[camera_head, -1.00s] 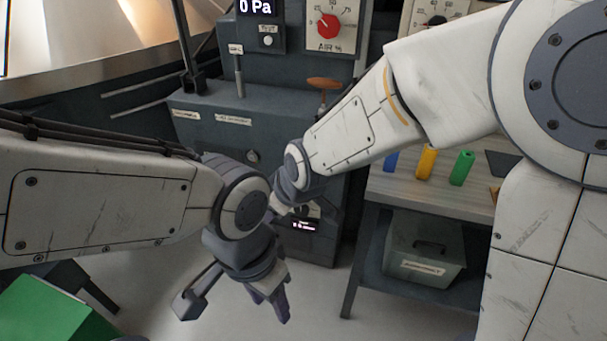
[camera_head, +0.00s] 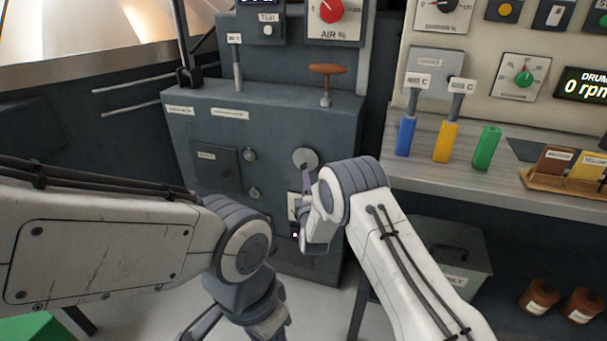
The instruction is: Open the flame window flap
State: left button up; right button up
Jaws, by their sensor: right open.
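A dark grey cabinet (camera_head: 275,105) stands in front of me. On its front are a round light-grey disc (camera_head: 306,158) and a dark rectangular plate (camera_head: 215,166) with a small label. I cannot read which one is the flame window flap. My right gripper (camera_head: 304,195) is open, just below the disc with its fingers pointing up; I cannot tell whether it touches anything. It partly hides the cabinet's lower right front. My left gripper (camera_head: 233,331) hangs low at the bottom edge, its fingers spread apart and partly cut off, holding nothing visible.
Small knobs (camera_head: 250,155) sit beside the plate. A brown-handled valve (camera_head: 327,72) and a lever (camera_head: 236,60) rise from the cabinet top.

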aim_at(303, 169)
jog(key=w, duration=0.2)
jog(key=w+b, duration=0.1)
jog(key=w, duration=0.5)
jog(key=shift+a, duration=0.35)
grip_shut()
dwell(1.0)
